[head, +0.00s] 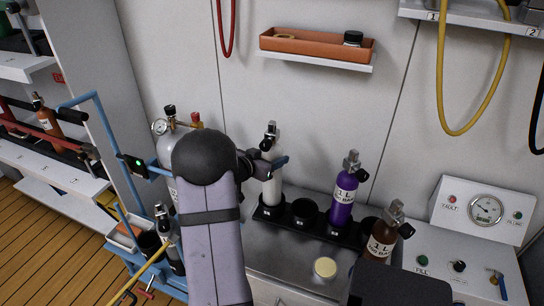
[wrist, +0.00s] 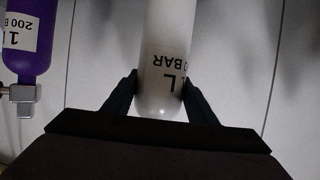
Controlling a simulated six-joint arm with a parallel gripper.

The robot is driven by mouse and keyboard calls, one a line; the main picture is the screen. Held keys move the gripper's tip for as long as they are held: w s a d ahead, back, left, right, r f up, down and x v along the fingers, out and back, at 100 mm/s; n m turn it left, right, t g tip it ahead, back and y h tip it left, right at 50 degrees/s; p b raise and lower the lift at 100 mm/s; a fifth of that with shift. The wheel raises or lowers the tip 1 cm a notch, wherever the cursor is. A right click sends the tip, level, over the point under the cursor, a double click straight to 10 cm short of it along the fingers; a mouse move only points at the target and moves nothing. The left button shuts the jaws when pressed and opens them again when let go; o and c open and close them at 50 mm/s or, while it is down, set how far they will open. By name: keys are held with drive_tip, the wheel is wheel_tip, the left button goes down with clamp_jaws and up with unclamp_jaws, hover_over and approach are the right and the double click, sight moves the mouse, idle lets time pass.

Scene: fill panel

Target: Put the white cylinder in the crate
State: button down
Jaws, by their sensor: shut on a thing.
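The white cylinder (head: 272,188) stands upright at the left end of the black rack, its valve on top. I cannot tell whether its base is in the slot or just above it. My gripper (head: 268,163) is at its upper part, largely hidden behind my arm. In the wrist view my gripper (wrist: 160,82) has a finger on each side of the white cylinder (wrist: 168,40) near its rounded shoulder, shut on it. The valve is hidden there. A blue-framed carrier, perhaps the crate (head: 113,243), is at lower left, partly behind my arm, with a dark cylinder (head: 163,222) in it.
The black rack (head: 322,229) also holds a purple cylinder (head: 343,198) and has an empty slot (head: 304,210). A brown cylinder (head: 383,240) stands at its right. A grey gas bottle (head: 191,135) is behind my arm.

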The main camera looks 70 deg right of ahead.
drive_tip(key=shift+d+f+b, duration=0.15)
drive_tip(key=shift+f+b, duration=0.4)
drive_tip(key=shift+f, duration=0.85)
drive_tip(key=c, duration=1.2)
unclamp_jaws()
drive_tip(key=shift+f, duration=0.5)
drive_tip(key=o, duration=0.5)
drive_tip(key=shift+a, duration=0.2)
drive_tip(key=shift+c, duration=0.2)
drive_tip(key=shift+r, duration=0.2)
drive_tip(key=p+v, duration=0.2)
drive_tip(key=v, duration=1)
